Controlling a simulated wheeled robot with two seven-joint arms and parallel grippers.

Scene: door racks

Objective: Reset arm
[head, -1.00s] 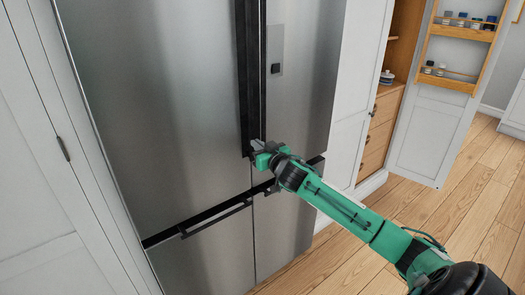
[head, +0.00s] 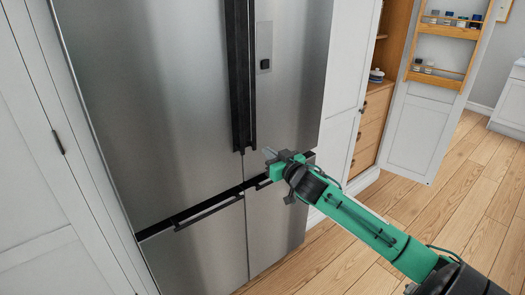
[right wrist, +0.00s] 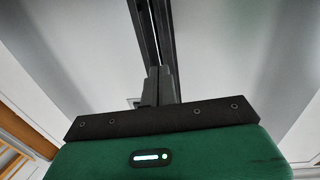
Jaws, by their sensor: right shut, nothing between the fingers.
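My right gripper (head: 269,153) is in front of the steel fridge (head: 150,100), just right of the lower end of the long black vertical handles (head: 241,80). Its fingers are shut with nothing between them. In the right wrist view the shut fingers (right wrist: 160,85) point toward the black handles (right wrist: 152,30), which run up the steel doors. In the head view the gripper looks apart from the handles. My green right arm reaches in from the lower right. My left gripper is not in view.
The fridge's lower drawers have black horizontal handles (head: 205,213). To the right stands an open cabinet with wooden drawers (head: 370,130), and its open white door (head: 415,125) carries racks of small jars (head: 450,20). Wooden floor (head: 440,190) is clear at right. White cabinets (head: 40,170) are at left.

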